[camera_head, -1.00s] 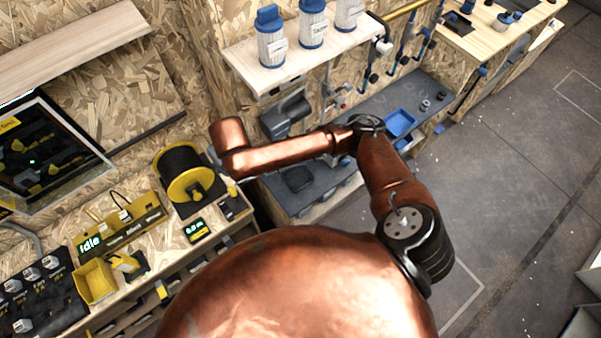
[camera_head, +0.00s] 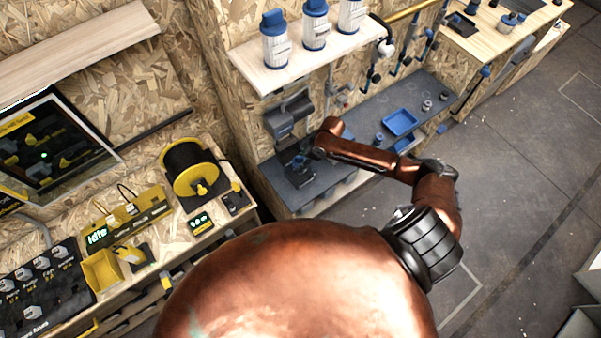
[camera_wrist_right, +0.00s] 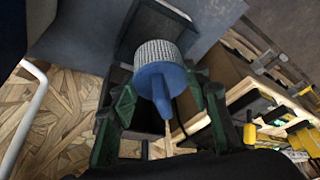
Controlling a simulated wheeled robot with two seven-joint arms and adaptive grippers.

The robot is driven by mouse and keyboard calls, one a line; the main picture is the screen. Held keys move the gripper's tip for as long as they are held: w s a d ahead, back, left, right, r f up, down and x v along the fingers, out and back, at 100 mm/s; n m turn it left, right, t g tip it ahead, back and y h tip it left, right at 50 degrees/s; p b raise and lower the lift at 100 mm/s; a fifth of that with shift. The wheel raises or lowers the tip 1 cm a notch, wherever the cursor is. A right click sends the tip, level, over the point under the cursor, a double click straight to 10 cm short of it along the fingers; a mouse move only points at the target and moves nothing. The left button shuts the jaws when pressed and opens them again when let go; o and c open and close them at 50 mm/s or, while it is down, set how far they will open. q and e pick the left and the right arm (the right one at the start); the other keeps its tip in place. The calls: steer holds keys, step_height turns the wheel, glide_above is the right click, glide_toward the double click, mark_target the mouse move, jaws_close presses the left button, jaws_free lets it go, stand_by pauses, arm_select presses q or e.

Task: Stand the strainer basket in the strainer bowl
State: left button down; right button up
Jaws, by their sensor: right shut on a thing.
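The strainer basket (camera_wrist_right: 160,75), a pale mesh cylinder with a blue tapered end, is between the green fingers of my right gripper (camera_wrist_right: 160,96) in the right wrist view. The gripper is shut on it; the blue end points toward the camera. In the head view my right gripper (camera_head: 299,157) is small and partly hidden by its own arm, above a dark square box (camera_head: 303,177) on the grey bench. I cannot tell whether this box is the strainer bowl. In the wrist view a dark open box shape (camera_wrist_right: 150,20) lies behind the basket, contact unclear. My left gripper is out of view.
A blue tray (camera_head: 400,122) and small round parts (camera_head: 427,105) lie farther along the bench. A grey wall unit (camera_head: 284,118) hangs close above the box. A shelf (camera_head: 260,77) with blue-capped canisters (camera_head: 275,40) overhangs the bench. The floor to the right is open.

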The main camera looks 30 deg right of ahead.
step_height(320, 180, down, 8)
steer(key=shift+r, duration=0.2)
stand_by(0.3)
steer(key=o, duration=1)
steer(key=shift+f+b, duration=0.1)
steer(key=shift+b, duration=0.2)
steer(key=shift+c, duration=0.2)
steer(key=p+v, duration=0.1)
steer(key=v, duration=1.1)
